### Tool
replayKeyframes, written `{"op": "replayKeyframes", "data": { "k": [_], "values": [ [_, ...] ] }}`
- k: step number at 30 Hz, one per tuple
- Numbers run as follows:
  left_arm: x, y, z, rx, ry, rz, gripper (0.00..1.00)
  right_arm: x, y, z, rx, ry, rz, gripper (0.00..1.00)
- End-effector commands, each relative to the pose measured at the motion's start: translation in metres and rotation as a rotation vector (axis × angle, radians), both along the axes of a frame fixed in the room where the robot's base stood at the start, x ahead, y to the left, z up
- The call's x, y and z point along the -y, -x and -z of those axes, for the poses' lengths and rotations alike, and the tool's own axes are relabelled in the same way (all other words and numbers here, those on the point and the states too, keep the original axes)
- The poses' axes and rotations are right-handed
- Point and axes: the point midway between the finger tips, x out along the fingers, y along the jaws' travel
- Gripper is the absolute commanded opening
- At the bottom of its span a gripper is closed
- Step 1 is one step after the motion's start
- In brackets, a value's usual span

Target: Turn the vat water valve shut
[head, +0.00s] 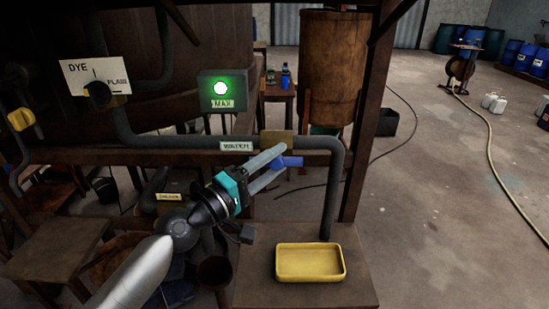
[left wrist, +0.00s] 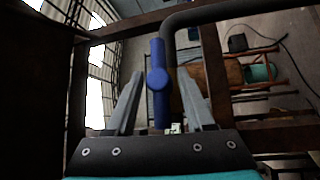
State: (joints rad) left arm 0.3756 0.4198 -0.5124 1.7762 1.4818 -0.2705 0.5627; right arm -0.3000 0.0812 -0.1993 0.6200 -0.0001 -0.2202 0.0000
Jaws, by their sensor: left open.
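The water valve has a blue bar handle (head: 290,162) on the grey pipe, just right of the WATER label (head: 236,146). In the head view the bar lies roughly along the pipe. My left gripper (head: 278,161) reaches it from the lower left, with its fingers open. In the left wrist view the blue bar (left wrist: 158,58) and its round hub stand between the two open fingers of the left gripper (left wrist: 160,76), with gaps on both sides. Part of the handle is hidden by the fingers in the head view. My right gripper is not in view.
A green lamp marked MAX (head: 220,88) is lit. The pipe's downspout (head: 332,205) ends near a yellow tray (head: 310,279) on a low bench. A DYE/PLAIN dial (head: 97,94) and a yellow handle (head: 20,119) sit at left. A wooden post (head: 365,130) stands right of the valve.

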Motion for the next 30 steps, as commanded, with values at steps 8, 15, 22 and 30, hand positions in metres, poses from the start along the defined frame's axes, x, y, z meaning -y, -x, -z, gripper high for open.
{"op": "replayKeyframes", "data": {
  "k": [8,15,22,30],
  "values": [
    [0.0021,-0.0021,-0.0002,0.000,-0.001,0.000,0.53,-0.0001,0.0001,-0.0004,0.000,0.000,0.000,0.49],
    [0.0018,-0.0020,-0.0003,0.000,0.000,0.000,0.33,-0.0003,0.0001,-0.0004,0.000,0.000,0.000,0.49],
    [0.0016,-0.0019,-0.0003,0.000,0.000,0.000,0.07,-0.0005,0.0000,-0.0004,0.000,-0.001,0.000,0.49],
    [0.0016,-0.0019,-0.0004,0.000,0.000,0.000,0.00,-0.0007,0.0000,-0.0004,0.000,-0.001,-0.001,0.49]
  ]
}}
